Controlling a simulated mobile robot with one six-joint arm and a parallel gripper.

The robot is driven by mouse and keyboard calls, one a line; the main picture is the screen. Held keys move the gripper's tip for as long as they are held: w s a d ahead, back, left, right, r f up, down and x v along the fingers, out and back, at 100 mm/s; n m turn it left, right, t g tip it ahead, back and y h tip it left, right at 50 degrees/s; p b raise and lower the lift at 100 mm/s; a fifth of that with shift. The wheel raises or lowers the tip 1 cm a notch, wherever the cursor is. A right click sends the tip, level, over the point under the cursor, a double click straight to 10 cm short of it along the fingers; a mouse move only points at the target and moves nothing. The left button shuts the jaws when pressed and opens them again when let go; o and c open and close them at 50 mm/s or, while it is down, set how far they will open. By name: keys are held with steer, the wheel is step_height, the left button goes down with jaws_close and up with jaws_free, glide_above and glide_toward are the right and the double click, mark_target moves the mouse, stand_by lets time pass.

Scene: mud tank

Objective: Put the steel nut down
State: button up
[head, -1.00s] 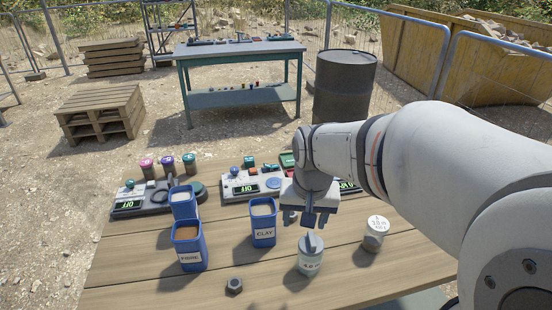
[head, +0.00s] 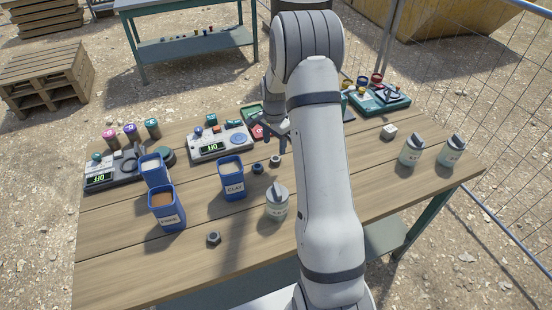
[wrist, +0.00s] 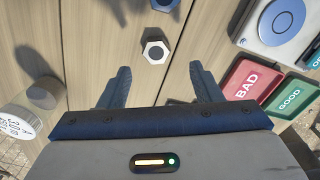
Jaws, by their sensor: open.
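A silver-grey hex nut with a dark hole lies on the wooden table, seen in the wrist view (wrist: 155,53) and small in the head view (head: 275,160). I take it for the steel nut. My gripper (wrist: 162,82) is open, with nothing between its fingers. The nut lies past the fingertips in the wrist view, apart from them. In the head view my gripper (head: 277,140) is just behind the nut. A small dark teal piece (head: 257,168) lies left of the nut. A darker nut (head: 214,238) lies near the front edge.
A red BAD tray (wrist: 248,80) and green GOOD tray (wrist: 291,95) are close on the right in the wrist view. A blue CLAY cup (head: 231,178), a lidded canister (head: 277,205) and a scale (head: 220,140) stand around. Bare table lies left of the canister.

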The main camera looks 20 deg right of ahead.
mark_target(276, 158)
steer(key=f+p, duration=0.2)
steer(key=f, duration=0.4)
steer(key=shift+s+f, duration=0.1)
steer(key=shift+s, duration=0.1)
steer(key=shift+d, duration=0.1)
steer(key=c, duration=1.2)
